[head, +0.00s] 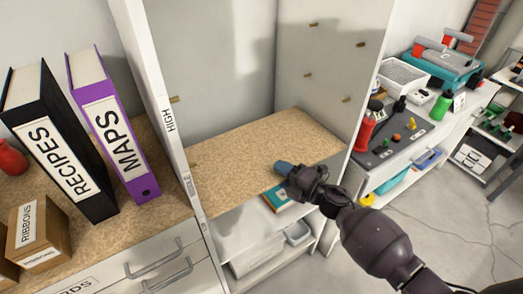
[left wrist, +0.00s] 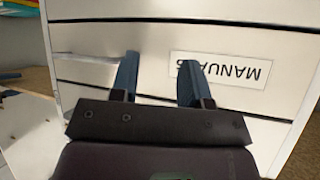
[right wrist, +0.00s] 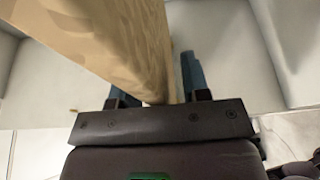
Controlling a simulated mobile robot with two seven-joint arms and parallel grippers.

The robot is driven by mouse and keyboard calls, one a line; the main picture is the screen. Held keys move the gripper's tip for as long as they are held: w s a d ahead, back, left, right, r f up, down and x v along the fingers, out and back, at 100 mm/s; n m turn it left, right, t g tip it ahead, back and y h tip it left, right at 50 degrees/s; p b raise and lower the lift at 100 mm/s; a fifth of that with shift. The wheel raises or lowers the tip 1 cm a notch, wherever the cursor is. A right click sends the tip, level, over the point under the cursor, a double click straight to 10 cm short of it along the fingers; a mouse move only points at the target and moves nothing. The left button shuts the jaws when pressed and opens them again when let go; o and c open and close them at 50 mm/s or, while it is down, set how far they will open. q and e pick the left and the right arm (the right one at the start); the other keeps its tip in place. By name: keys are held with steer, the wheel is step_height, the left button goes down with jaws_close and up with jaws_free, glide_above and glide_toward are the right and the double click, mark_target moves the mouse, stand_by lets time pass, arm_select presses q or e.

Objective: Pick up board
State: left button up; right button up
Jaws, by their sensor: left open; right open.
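The board (head: 235,150) is a tan chipboard shelf lying level inside the white open cabinet. My right gripper (head: 285,168) is at its front right edge, with the arm coming in from the lower right. In the right wrist view the board (right wrist: 120,40) reaches down between the jaws of my right gripper (right wrist: 160,80). The board hides most of the left finger, and the right finger stands apart from it. My left gripper (left wrist: 158,75) shows only in the left wrist view, open and empty, facing pale drawer fronts.
The cabinet's white upright (head: 165,110) stands left of the board. Small pegs (head: 307,75) stick out of the inner walls. Books (head: 275,197) and bins (head: 298,233) sit below the board. Binders (head: 115,130) stand on the left counter. A drawer label (left wrist: 225,70) appears upside down.

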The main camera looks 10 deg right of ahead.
jaws_close()
steer(key=shift+r, duration=0.15)
stand_by(0.4)
